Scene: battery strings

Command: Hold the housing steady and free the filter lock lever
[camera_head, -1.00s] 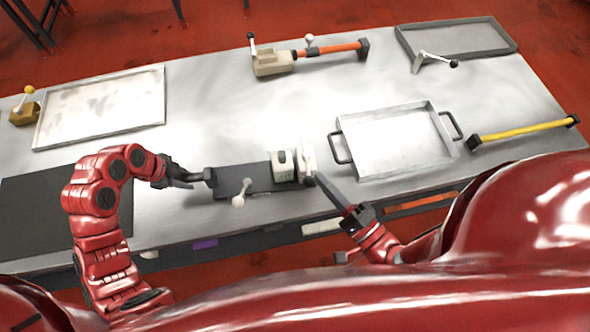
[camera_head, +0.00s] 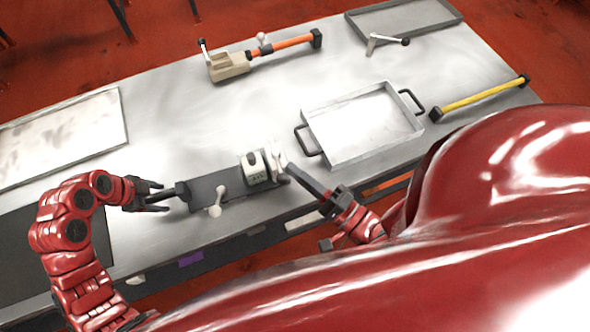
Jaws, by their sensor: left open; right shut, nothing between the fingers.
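The housing is a dark grey base plate (camera_head: 234,190) on the bench with a pale block (camera_head: 253,167) near its right end. A white upright piece (camera_head: 277,153) stands just right of the block. A small pale lever with a round knob (camera_head: 215,210) sits at the plate's front edge; I cannot tell which part is the filter lock lever. A black handle (camera_head: 181,191) sticks out of the plate's left end. My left gripper (camera_head: 166,197) is open at this handle, its fingers spread to either side. My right gripper (camera_head: 291,168) is shut and empty, its tip close to the white piece; contact is unclear.
A grey tray with handles (camera_head: 317,127) stands right of the housing. A flat tray (camera_head: 124,128) is at left. The bench middle is clear.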

